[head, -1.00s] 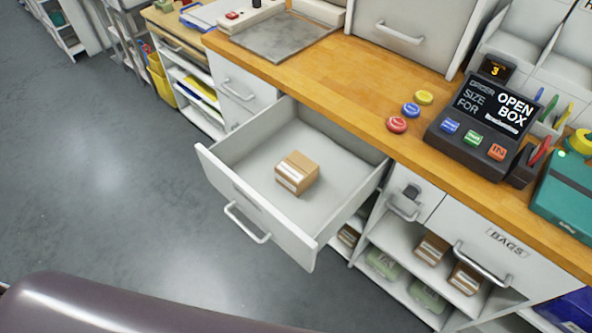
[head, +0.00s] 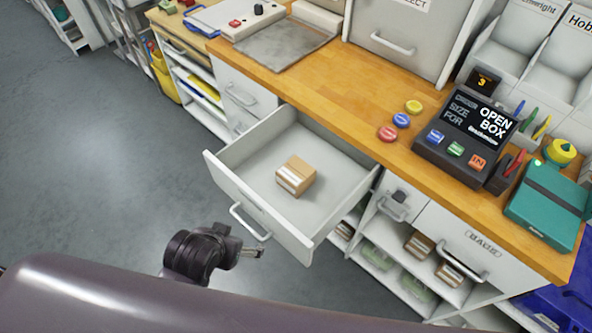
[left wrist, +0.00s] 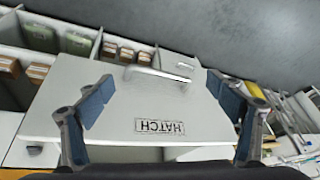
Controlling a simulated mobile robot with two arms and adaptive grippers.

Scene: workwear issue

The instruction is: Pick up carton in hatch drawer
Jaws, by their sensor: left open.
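A small brown carton (head: 296,175) with a white label lies on the floor of the pulled-out hatch drawer (head: 284,231). The drawer is otherwise empty. My left gripper (head: 258,252) is just outside the drawer's front, near its handle, and partly hidden by its own wrist. In the left wrist view my left gripper (left wrist: 163,95) is open and empty, its fingers apart before the drawer front (left wrist: 205,112), which reads HATCH upside down. The carton does not show in that view. My right gripper is not in view.
The drawer's raised walls surround the carton. The wooden counter (head: 350,98) above holds an order screen (head: 480,120), coloured buttons and a teal box (head: 548,205). Shelves with more cartons (head: 419,244) lie to the right of the drawer. Open grey floor is at left.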

